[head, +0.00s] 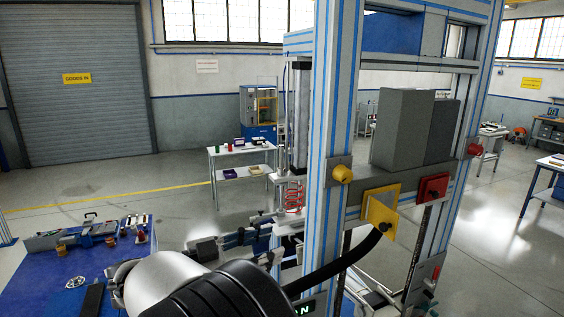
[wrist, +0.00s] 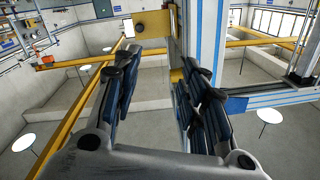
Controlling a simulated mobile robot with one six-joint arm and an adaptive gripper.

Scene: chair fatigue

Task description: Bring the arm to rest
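My arm reaches from the bottom of the head view toward the blue-and-white test frame (head: 328,130). In the head view, my gripper (head: 240,238) shows left of the frame's near post, small and partly hidden by my own arm. In the wrist view, the two dark blue and black fingers of my gripper (wrist: 160,68) stand apart with a clear gap between them. Nothing is held between them. A yellow plate (wrist: 172,18) and part of the blue-and-white frame (wrist: 200,35) lie beyond the fingertips. I cannot tell the distance from the fingers to the frame.
A blue-topped bench (head: 50,285) with several tools and parts stands at lower left. The frame carries grey blocks (head: 402,130), a yellow plate (head: 381,212) and a red plate (head: 433,187). A white table (head: 228,150) stands behind. Open floor (head: 90,190) lies left of it.

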